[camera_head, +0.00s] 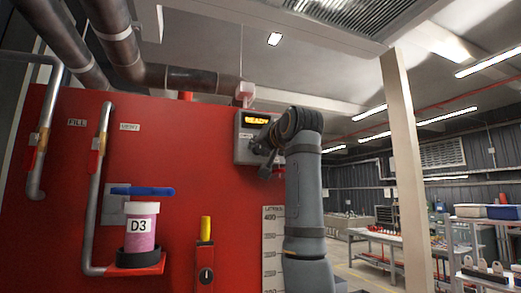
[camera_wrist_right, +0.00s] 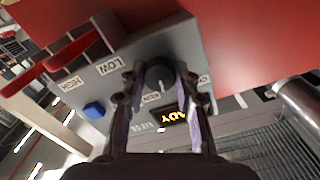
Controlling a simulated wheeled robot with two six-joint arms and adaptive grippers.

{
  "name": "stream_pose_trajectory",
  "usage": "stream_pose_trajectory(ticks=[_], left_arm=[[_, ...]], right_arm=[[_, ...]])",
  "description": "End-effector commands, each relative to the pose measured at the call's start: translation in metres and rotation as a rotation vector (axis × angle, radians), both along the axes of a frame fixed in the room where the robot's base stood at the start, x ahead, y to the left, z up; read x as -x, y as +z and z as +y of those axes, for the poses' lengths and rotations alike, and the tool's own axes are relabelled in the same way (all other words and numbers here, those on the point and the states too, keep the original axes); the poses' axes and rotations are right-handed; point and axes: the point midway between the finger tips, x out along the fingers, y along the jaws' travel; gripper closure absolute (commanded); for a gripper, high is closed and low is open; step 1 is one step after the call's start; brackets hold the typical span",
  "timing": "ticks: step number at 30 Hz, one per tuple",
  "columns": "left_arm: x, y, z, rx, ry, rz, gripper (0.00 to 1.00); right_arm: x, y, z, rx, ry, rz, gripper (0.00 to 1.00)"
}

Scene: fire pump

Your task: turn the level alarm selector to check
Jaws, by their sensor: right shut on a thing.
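The level alarm box (camera_head: 243,150) is a grey panel on the red wall, with an amber display reading READY (camera_head: 257,120). In the right wrist view its face is upside down, with the lit display (camera_wrist_right: 173,116) near the fingers. The dark round selector knob (camera_wrist_right: 158,76) sits between the fingertips of my right gripper (camera_wrist_right: 160,82), which is shut on it. Small labels surround the knob, partly hidden by the fingers; I cannot tell which one it points to. In the head view my right gripper (camera_head: 266,160) is at the box's lower right, and the knob is hidden. My left gripper is out of view.
A blue button (camera_wrist_right: 94,110) and LOW label (camera_wrist_right: 110,65) are on the panel face. Pipes run along the red wall (camera_head: 180,120). A pink D3 container (camera_head: 140,228) stands on a red bracket left of my arm. A beige post (camera_head: 405,170) stands to the right.

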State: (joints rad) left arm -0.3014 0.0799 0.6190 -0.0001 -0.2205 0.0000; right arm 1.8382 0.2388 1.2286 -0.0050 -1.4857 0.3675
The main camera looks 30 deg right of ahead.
Motion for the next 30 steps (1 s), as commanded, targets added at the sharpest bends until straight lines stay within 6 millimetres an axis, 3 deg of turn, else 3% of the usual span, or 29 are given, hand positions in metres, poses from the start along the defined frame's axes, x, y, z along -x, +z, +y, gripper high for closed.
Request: stream_pose_trajectory(ticks=[18,30], left_arm=[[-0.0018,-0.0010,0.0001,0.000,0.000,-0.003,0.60],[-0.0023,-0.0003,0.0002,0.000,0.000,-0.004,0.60]], right_arm=[[-0.0026,-0.0053,0.0003,0.552,0.004,0.147,1.00],[-0.0025,-0.0053,0.0001,0.786,0.006,0.203,1.00]])
